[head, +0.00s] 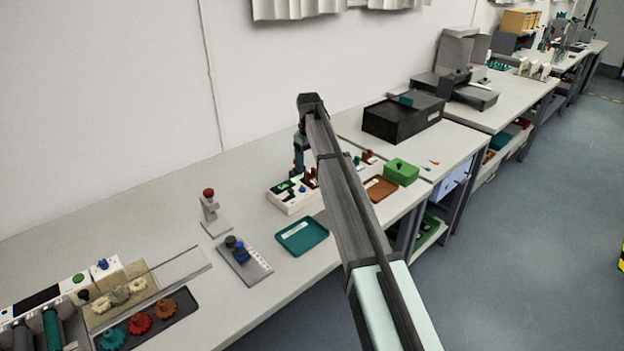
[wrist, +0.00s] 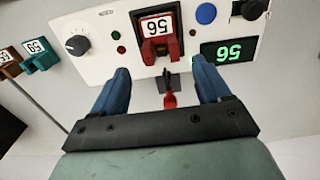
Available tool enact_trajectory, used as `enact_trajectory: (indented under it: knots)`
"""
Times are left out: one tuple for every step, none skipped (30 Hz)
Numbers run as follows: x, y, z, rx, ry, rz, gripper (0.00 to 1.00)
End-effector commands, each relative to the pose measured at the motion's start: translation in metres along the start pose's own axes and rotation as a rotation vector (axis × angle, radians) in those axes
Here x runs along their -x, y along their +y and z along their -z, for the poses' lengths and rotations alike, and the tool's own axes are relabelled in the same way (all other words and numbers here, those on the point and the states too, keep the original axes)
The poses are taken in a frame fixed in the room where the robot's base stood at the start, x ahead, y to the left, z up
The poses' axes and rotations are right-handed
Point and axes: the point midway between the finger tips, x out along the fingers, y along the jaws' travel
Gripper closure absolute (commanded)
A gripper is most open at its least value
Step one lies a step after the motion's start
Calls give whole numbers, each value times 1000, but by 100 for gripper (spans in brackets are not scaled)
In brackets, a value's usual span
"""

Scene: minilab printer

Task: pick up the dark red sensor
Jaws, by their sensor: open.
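The dark red sensor (wrist: 156,38) bears a white number label and sits in a white device (wrist: 98,58) with a knob, a blue button and a lit green display. In the head view, the white device (head: 292,205) stands on the bench below my gripper (head: 298,163). My gripper (wrist: 160,68) is open, its two blue fingers to either side of and short of the sensor in the wrist view. Nothing is held between them. A small red-tipped part (wrist: 169,99) shows between the fingers. In the head view, the sensor is small and hard to make out.
A teal sensor (wrist: 40,55) and a brown one (wrist: 8,62) stand left of the device in the wrist view. A teal tray (head: 302,236), brown tray (head: 380,188), green box (head: 401,172) and black box (head: 403,118) are nearby on the bench.

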Motion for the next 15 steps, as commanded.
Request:
enact_trajectory:
  knots:
    - [-7, -2, -2, 0, -1, 1, 23]
    - [-11, -3, -2, 0, -1, 1, 23]
    - [-17, -4, -2, 0, -2, 1, 23]
    - [-21, -4, -3, 0, -2, 1, 23]
    - [-25, -4, -3, 0, -2, 1, 23]
    - [-30, -4, -3, -1, -1, 1, 23]
    - [-33, -4, -2, -1, 0, 0, 23]
    - [-36, -4, -2, -1, 0, 0, 23]
    - [-39, -4, -2, -1, 0, 0, 23]
    - [-40, -4, -2, -1, 1, 0, 23]
    - [-41, -4, -2, -2, 1, 0, 23]
    - [-41, -4, -2, -2, 1, 0, 23]
    - [-41, -4, -2, -2, 1, 0, 23]
    - [-41, -3, -2, -2, 1, 0, 23]
    - [-40, -3, -2, -2, 1, 0, 23]
